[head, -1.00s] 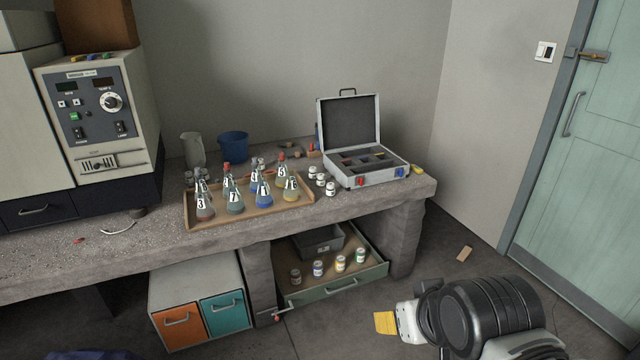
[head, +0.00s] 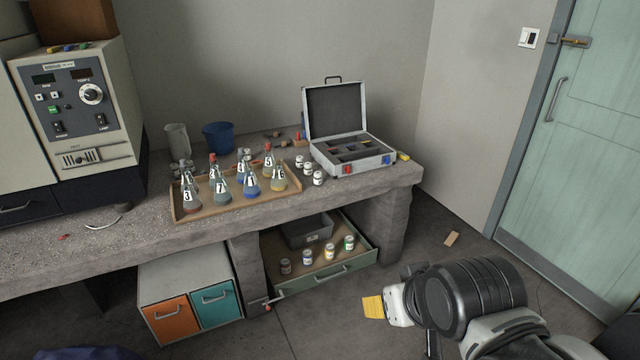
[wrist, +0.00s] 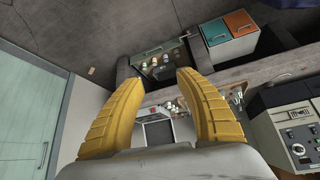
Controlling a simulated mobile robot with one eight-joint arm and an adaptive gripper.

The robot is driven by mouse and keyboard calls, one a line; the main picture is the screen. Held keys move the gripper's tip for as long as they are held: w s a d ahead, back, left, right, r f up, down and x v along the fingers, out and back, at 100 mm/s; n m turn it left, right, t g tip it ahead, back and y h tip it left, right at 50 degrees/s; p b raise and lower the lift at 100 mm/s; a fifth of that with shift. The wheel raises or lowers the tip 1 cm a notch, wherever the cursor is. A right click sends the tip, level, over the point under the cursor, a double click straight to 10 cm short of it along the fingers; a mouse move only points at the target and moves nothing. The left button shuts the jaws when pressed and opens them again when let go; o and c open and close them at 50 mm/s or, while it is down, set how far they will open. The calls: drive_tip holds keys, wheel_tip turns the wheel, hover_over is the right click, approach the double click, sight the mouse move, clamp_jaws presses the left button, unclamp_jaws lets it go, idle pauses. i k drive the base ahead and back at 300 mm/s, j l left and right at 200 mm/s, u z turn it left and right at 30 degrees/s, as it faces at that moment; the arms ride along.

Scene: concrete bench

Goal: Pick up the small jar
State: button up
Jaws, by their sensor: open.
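Several small jars are in view, and I cannot tell which one the task means. Small white-lidded jars (head: 309,170) stand on the bench, between the flask tray and the open case. More small jars with coloured labels (head: 327,252) stand upright in the open drawer (head: 330,281) under the bench. The drawer also shows in the wrist view (wrist: 160,70), with jars in it beyond my fingers. My gripper (head: 373,307) has yellow fingers and is right of and in front of the drawer, apart from all jars. In the wrist view my gripper (wrist: 157,80) is open and empty.
A wooden tray of numbered flasks (head: 225,207) stands on the bench, with an open silver case (head: 356,161) to its right. A grey bin (head: 306,232) sits in the drawer. An orange and teal cabinet (head: 190,295) stands left of it. Floor around my gripper is mostly clear.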

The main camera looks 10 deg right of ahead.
sight(307, 171)
drive_tip(key=i+l+u, duration=0.1)
drive_tip(key=i+l, duration=0.15)
drive_tip(key=i, duration=0.4)
drive_tip(key=i+l+u, duration=0.15)
drive_tip(key=i, duration=0.45)
drive_tip(key=i+l+u, duration=0.1)
drive_tip(key=i+l, duration=0.4)
drive_tip(key=i+l+u, duration=0.15)
drive_tip(key=i+l, duration=0.25)
drive_tip(key=i, duration=0.3)
